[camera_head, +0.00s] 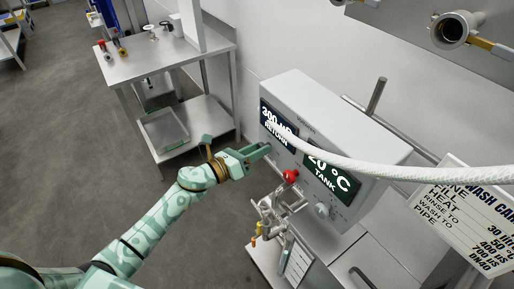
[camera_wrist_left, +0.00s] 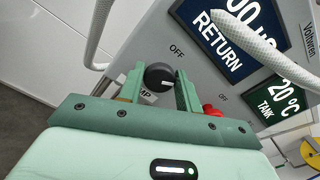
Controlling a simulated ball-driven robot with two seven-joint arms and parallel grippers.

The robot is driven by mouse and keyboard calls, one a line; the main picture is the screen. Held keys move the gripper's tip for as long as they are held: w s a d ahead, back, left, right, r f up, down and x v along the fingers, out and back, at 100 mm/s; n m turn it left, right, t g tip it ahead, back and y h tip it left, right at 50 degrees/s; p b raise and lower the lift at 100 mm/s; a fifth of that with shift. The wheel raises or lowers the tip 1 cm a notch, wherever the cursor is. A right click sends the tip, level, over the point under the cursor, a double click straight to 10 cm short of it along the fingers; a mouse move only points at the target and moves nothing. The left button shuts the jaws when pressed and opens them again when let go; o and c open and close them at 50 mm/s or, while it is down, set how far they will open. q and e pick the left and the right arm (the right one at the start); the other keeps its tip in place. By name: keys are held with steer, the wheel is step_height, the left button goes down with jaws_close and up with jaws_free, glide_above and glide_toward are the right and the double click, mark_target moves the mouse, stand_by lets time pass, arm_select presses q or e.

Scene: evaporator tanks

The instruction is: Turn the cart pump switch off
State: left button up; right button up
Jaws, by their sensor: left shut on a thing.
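The cart pump switch is a round black knob (camera_wrist_left: 158,75) on the grey control box (camera_head: 375,130). In the left wrist view it sits between the fingers of my left gripper (camera_wrist_left: 158,85), with a small pale mark on its lower right side. An "OFF" label is printed up and right of it, and a partly covered label ending in "MP" lies below. In the head view my left gripper (camera_head: 264,151) reaches the box's front under the "RETURN" display, and the knob is hidden there. The gripper is shut on the knob. My right gripper is not in view.
A red knob (camera_head: 290,176) and a grey knob (camera_head: 322,209) are on the same panel. A white hose (camera_head: 400,172) crosses in front of the box. Metal valves (camera_head: 280,208) stick out below. A steel table (camera_head: 175,62) stands behind; open floor lies left.

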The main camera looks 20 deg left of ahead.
arm_select(q)
steer(key=n+p, duration=0.3)
steer(key=n, duration=0.7)
steer(key=shift+a+f, duration=0.1)
steer(key=shift+a, duration=0.05)
steer(key=shift+n+p, duration=0.35)
steer(key=shift+n, duration=0.65)
steer(key=shift+f, duration=0.1)
steer(key=o, duration=0.9)
steer(key=v, duration=1.6)
steer(key=shift+s+a, duration=0.1)
steer(key=shift+a, duration=0.05)
steer(key=shift+n, duration=0.3)
